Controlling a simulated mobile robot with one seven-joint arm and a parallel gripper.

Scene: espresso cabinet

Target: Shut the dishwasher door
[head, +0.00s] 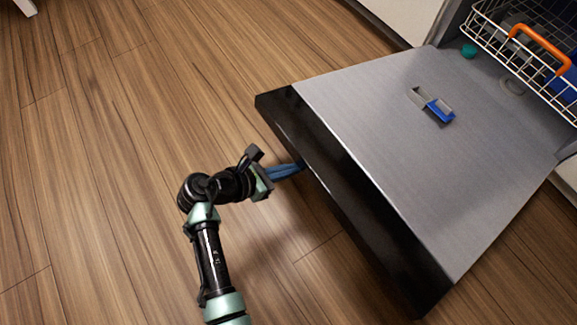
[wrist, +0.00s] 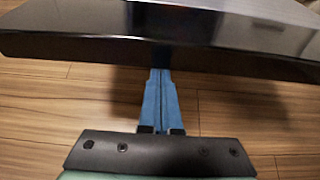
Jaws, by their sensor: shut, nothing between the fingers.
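The dishwasher door (head: 385,140) is folded down open, its grey inner face up, with a blue and grey detergent holder (head: 434,106) on it. Its black outer edge (head: 340,190) faces my arm. My gripper (head: 299,168) is shut and empty, its blue fingers together at the door's black edge. The fingertips reach under the edge and are partly hidden. In the wrist view, the blue fingers (wrist: 160,85) point at the black door edge (wrist: 90,48), which spans the picture; I cannot tell whether they touch it.
A white wire dish rack (head: 530,75) with an orange handle (head: 540,46) sits inside the dishwasher at the upper right. The wooden floor (head: 110,150) is clear to the left of the door. A pale cabinet front (head: 405,15) stands beyond the door.

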